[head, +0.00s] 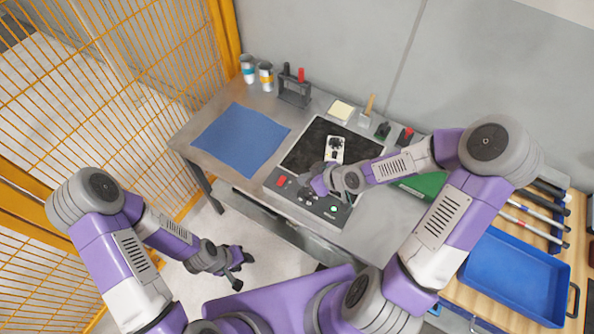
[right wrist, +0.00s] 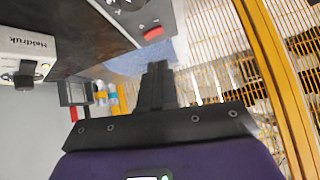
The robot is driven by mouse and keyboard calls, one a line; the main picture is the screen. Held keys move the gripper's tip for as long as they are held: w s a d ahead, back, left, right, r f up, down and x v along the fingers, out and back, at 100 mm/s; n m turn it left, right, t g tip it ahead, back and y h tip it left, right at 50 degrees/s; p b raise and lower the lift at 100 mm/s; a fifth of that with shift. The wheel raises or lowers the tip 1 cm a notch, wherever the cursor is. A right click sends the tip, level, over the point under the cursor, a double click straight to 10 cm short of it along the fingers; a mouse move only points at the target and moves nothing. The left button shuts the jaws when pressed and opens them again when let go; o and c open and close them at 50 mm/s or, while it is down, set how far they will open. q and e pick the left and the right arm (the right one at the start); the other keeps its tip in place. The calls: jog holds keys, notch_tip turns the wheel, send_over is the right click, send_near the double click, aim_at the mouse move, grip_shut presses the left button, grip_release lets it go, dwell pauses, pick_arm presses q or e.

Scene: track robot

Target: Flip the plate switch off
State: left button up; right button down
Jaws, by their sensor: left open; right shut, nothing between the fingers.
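A dark control panel (head: 305,199) runs along the front of a black plate (head: 305,150) on the grey table. It has a red switch (head: 282,181), dark knobs and a green light (head: 333,209). In the right wrist view the red switch (right wrist: 153,34) shows at the top, beyond my fingertips. Which position it is in, I cannot tell. My right gripper (head: 314,188) is shut and empty over the panel, right of the red switch; its fingers (right wrist: 156,80) show close together in the wrist view. My left gripper (head: 243,271) is open and empty, low in front of the table.
A white box with a black knob (head: 335,148) stands on the black plate; it is also in the wrist view (right wrist: 25,55). A blue mat (head: 240,138) lies left. Cups (head: 266,77) and a tool holder (head: 294,92) stand behind. A blue tray (head: 515,270) is at right.

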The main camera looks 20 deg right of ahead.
jog(key=s+a+f+m+g+h, duration=0.1)
jog(key=s+a+f+m+g, duration=0.1)
jog(key=s+f, duration=0.5)
jog(key=s+a+f+m+g+h, duration=0.1)
jog(key=s+a+f+m+g, duration=0.1)
jog(key=s+f+m+g, duration=0.2)
jog(key=s+f+m, duration=0.3)
jog(key=f, duration=0.3)
jog(key=shift+s+a+f+m+b, duration=0.2)
jog(key=shift+a+f+m+b, duration=0.1)
jog(key=shift+a+f+b, duration=0.1)
jog(key=shift+d+r, duration=0.1)
